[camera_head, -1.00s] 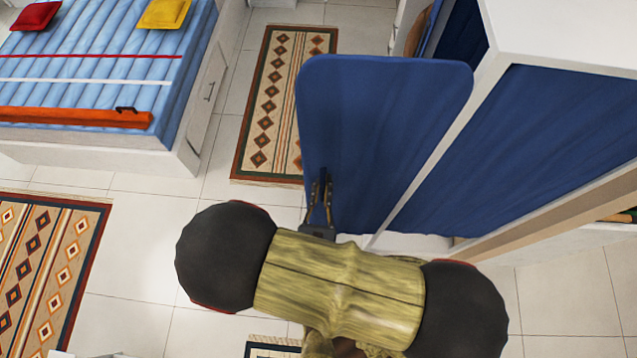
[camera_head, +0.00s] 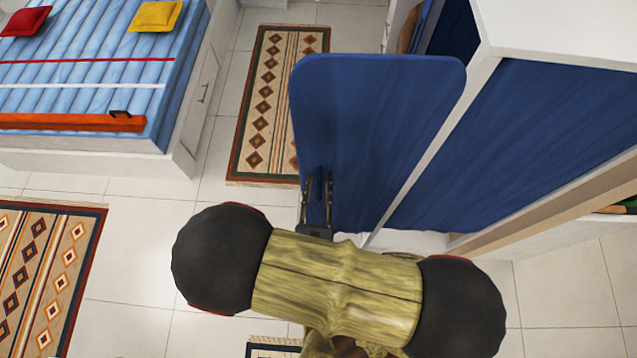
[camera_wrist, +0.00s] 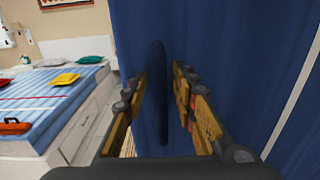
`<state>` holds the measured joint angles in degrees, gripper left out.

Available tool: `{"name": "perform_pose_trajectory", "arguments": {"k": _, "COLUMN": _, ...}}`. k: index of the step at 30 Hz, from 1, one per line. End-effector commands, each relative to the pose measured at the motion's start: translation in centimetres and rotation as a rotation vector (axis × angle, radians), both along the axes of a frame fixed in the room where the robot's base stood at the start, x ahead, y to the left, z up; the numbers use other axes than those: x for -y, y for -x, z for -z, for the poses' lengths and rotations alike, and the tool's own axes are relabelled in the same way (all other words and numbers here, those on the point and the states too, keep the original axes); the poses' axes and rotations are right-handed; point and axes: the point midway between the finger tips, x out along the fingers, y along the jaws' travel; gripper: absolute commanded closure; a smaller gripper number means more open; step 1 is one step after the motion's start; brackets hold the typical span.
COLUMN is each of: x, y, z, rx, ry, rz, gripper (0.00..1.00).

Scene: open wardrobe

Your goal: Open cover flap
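The cover flap is a blue panel (camera_head: 385,125) with rounded top corners, standing swung out from the wardrobe in the head view. It fills the middle and right of the wrist view (camera_wrist: 240,60). A dark blue upright handle (camera_wrist: 158,95) is on its face, and it also shows low on the panel in the head view (camera_head: 319,190). My gripper (camera_head: 318,185) is at the handle. Its two fingers are spread on either side of the handle, with small gaps visible in the wrist view (camera_wrist: 160,80). The gripper is open around the handle, not clamped on it.
The white wardrobe (camera_head: 560,30) with a second blue panel (camera_head: 520,150) is at the right. A bed (camera_head: 90,70) with an orange item (camera_head: 70,122) stands at the left. Patterned rugs (camera_head: 270,100) lie on the tiled floor (camera_head: 140,230), with bare tile between.

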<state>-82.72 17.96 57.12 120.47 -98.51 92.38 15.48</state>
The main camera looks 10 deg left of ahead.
Motion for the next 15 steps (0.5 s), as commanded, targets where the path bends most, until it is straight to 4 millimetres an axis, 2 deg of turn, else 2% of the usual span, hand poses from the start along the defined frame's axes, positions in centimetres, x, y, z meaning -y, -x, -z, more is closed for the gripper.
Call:
{"name": "perform_pose_trajectory", "arguments": {"k": 5, "x": -0.1, "y": 0.0, "z": -1.0, "rx": 0.0, "ry": -0.004, "rz": 0.0, "gripper": 0.72}}
{"name": "perform_pose_trajectory", "arguments": {"k": 15, "x": -0.1, "y": 0.0, "z": -6.3, "rx": 0.0, "ry": -0.006, "rz": 0.0, "gripper": 0.72}}
